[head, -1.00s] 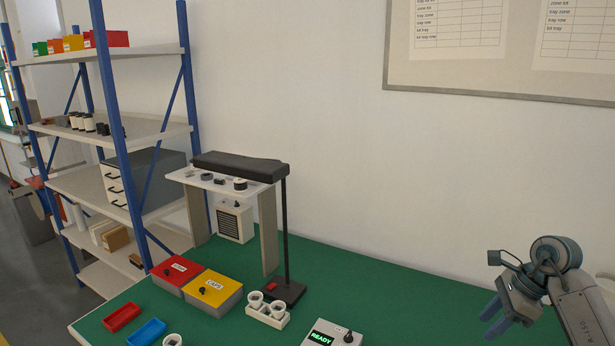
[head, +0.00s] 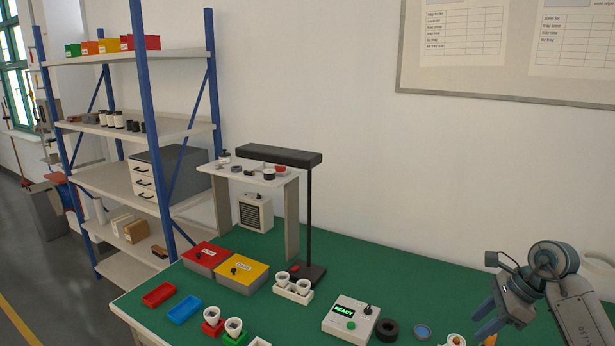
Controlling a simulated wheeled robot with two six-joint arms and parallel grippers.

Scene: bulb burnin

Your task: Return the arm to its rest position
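My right gripper (head: 484,319) is at the lower right, above the green table (head: 400,270). Its two blue fingers point down and left with a gap between them, and I see nothing held. My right arm comes in from the right edge. My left gripper and arm are not in view. Below and left of my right gripper, a control box with a lit READY display (head: 350,318) sits on the table. A black ring (head: 387,330) and a blue disc (head: 422,332) lie between the box and the gripper.
A black lamp (head: 309,215) stands beside a small white shelf (head: 292,220). Red (head: 205,257) and yellow (head: 242,273) lidded boxes, small trays and white cups (head: 233,327) occupy the table's left part. A blue-posted rack (head: 150,130) stands at the left. The table behind the gripper looks clear.

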